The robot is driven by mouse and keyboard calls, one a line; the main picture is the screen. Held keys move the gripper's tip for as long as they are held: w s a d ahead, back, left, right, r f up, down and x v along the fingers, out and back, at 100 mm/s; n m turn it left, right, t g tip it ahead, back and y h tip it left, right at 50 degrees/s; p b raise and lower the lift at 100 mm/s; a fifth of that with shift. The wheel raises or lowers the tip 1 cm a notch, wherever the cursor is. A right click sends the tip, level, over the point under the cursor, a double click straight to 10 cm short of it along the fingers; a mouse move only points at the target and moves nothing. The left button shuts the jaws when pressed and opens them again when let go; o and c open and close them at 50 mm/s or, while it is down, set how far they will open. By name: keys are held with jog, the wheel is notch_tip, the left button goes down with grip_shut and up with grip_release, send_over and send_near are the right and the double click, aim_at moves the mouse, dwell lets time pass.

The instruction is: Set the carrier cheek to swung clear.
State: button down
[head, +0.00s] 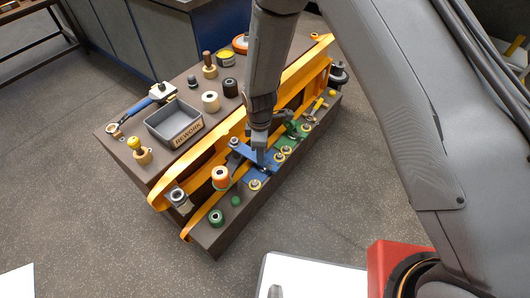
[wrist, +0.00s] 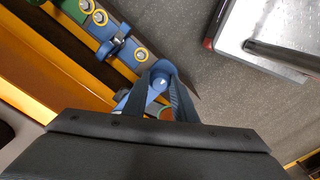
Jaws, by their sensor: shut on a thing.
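A blue carrier assembly (head: 243,150) sits on the near side of the orange fork frame (head: 215,153). One blue arm slants across it, and I take this to be the carrier cheek. My gripper (head: 260,157) reaches down onto this blue part from above. In the wrist view my gripper (wrist: 160,92) is shut on a blue piece with a rounded end (wrist: 158,81), which seems to be the cheek's end. The blue base plate (wrist: 122,50) with yellow-ringed bolts lies beside it. The fingers hide part of the held piece, and its pivot is not clear.
A green carrier assembly (head: 297,130) is farther along the frame. An orange-topped cylinder (head: 221,178) and a small green knob (head: 236,201) stand close by. A grey REWORK tray (head: 174,124) and several loose parts occupy the bench behind.

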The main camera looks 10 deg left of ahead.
jog(key=shift+w, duration=0.1)
jog(key=c, duration=1.4)
grip_release()
jog(key=shift+c, duration=0.2)
jog(key=shift+r+b, duration=0.3)
jog(key=shift+r, duration=3.6)
jog(key=d+r+m, duration=0.9)
jog(key=d+r, duration=0.4)
jog(key=d, duration=0.3)
jog(key=s+d+r+m+p, duration=0.1)
jog(key=s+d+r+m, duration=0.3)
jog(key=s+d, duration=0.3)
jog(key=s+d+r+m, duration=0.5)
jog(key=s+d+m, duration=0.1)
jog(key=d, duration=0.3)
jog(key=shift+s+m+p, duration=0.35)
jog(key=shift+m+p, duration=0.05)
jog(key=shift+m, duration=0.2)
